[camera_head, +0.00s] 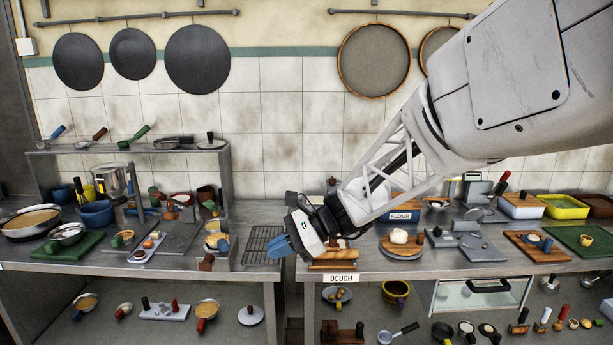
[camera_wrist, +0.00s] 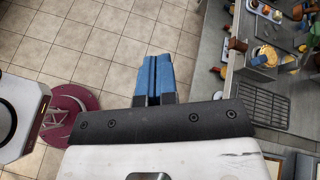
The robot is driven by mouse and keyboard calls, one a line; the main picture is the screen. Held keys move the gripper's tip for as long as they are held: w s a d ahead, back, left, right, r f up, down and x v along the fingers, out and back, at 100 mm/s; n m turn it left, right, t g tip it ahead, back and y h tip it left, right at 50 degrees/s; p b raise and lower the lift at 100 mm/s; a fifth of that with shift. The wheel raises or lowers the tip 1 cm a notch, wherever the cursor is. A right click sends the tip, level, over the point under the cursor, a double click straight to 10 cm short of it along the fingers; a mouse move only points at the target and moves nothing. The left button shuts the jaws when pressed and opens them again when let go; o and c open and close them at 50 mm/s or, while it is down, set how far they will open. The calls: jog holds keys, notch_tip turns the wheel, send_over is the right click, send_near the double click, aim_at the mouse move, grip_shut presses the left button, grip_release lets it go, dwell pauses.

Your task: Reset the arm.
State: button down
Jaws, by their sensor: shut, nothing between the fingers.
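My gripper (camera_head: 277,249) has blue fingers and hangs in front of the gap between the two counters, near the wire rack, in the head view. My white arm reaches to it from the upper right. In the wrist view my gripper (camera_wrist: 154,75) has its two blue fingers together, with nothing between them and tiled floor beyond. It touches nothing that I can see.
A wire rack (camera_head: 264,240) lies on the left counter's right end. Crowded pans, boards and pots cover the left counter (camera_head: 150,270). The right counter (camera_head: 440,268) holds a flour box (camera_head: 400,216) and a dough board (camera_head: 402,252). Open floor (camera_wrist: 60,50) shows in the wrist view.

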jog(key=s+d+f+n+t+h, duration=0.1)
jog(key=s+d+n+h, duration=0.4)
jog(key=s+d, duration=0.7)
jog(key=s+d+f+n+t+h, duration=0.1)
jog(key=s+d+n+t+h, duration=0.2)
jog(key=s+d, duration=0.9)
jog(key=s+n+h, duration=0.2)
jog(key=n+h, duration=0.1)
jog(key=h, duration=0.1)
jog(key=shift+s+d+t+h, duration=0.2)
jog(key=shift+d+t+h, duration=0.1)
